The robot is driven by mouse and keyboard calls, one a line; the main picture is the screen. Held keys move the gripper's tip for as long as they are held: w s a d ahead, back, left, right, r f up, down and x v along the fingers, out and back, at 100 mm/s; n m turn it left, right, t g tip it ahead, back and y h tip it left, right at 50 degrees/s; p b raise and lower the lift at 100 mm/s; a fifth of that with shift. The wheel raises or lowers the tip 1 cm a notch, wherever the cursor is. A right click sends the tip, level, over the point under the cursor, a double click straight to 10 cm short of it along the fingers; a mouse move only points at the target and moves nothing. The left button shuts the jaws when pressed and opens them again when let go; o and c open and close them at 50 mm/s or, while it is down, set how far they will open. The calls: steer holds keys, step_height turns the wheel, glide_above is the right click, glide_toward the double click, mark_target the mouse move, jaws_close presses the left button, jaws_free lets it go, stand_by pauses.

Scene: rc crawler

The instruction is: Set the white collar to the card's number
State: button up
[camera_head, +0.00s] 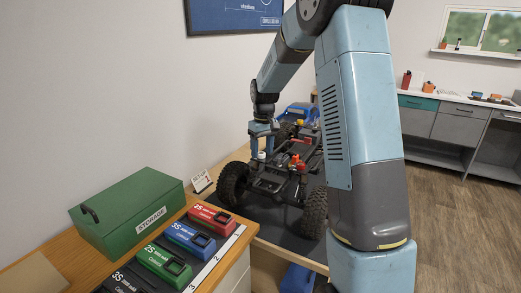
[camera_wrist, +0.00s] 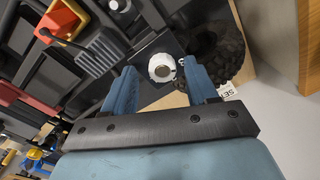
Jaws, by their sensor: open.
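The white collar (camera_wrist: 161,67) is a ribbed white ring with a grey centre, on a dark plate of the crawler chassis. In the wrist view it lies between the two blue fingers of my gripper (camera_wrist: 162,80), with a gap visible on each side. In the head view my gripper (camera_head: 263,135) points down over the chassis front, and a small part of the white collar (camera_head: 262,155) shows below the fingers. The small white card (camera_head: 201,181) stands by the left front tyre; its figure is too small to read surely. The card's edge (camera_wrist: 228,91) also shows in the wrist view.
The crawler (camera_head: 275,180) stands on a dark mat, with big tyres and red and orange parts. Red, blue, green and black battery packs (camera_head: 212,218) line the near bench beside a green storage box (camera_head: 128,213). A red-orange block (camera_wrist: 62,20) is at the wrist view's upper left.

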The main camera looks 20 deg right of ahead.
mark_target(263, 153)
step_height(263, 153, up, 14)
steer(key=shift+d+f, duration=0.15)
steer(key=shift+d, duration=0.15)
stand_by(0.3)
steer(key=s+a+r+m+t, duration=0.1)
steer(key=s+r, duration=0.3)
steer(key=s, duration=0.5)
steer(key=s+r+m+t, duration=0.1)
steer(key=s+r+t, duration=0.15)
steer(key=s, duration=0.65)
steer(key=s+f+m+t, duration=0.1)
steer(key=s, duration=0.8)
steer(key=s+f+t, duration=0.1)
steer(key=s+f, duration=0.1)
steer(key=s, duration=0.8)
steer(key=shift+a+f+m, duration=0.15)
steer(key=shift+f+m, duration=0.15)
steer(key=shift+m, duration=0.1)
